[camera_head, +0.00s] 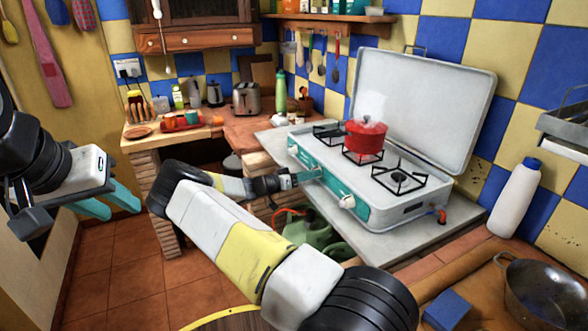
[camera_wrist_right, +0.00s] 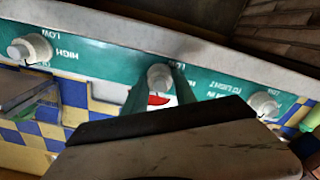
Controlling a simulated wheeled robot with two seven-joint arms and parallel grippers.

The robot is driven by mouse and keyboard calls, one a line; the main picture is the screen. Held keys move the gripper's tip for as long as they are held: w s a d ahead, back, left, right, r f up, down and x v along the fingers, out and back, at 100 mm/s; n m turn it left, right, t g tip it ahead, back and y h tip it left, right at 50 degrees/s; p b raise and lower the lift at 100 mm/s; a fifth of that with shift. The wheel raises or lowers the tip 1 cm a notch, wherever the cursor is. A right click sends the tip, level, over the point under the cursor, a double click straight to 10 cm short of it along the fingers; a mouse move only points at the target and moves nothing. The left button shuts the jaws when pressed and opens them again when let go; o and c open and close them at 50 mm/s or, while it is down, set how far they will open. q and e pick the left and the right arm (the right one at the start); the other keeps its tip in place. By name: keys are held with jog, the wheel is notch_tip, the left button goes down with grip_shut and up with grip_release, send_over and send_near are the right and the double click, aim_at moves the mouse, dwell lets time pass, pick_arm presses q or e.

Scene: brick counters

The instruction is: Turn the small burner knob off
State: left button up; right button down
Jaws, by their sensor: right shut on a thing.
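The camping stove (camera_head: 400,210) has a teal front panel with three pale round knobs. The middle knob (camera_wrist_right: 160,74) is the small burner knob by its place; its label is hidden. My right gripper (camera_head: 312,175) reaches the panel with its teal fingers on either side of this knob; in the right wrist view the gripper (camera_wrist_right: 161,82) is shut on it. The other knobs, one at left (camera_wrist_right: 28,50) and one at right (camera_wrist_right: 263,103), stand clear of the fingers. My left gripper (camera_head: 110,203) is empty and open, away from the stove.
A red pot (camera_head: 366,138) stands on the stove, whose lid (camera_head: 425,100) is up. A white bottle (camera_head: 516,198) and a dark pan (camera_head: 545,295) are at right. A green watering can (camera_head: 310,230) is below the counter. The floor at left is clear.

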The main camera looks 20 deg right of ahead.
jog(key=shift+m, duration=0.3)
jog(key=c, duration=1)
grip_release()
jog(key=s+a, duration=0.1)
jog(key=a, duration=0.6)
jog(key=shift+a, duration=0.4)
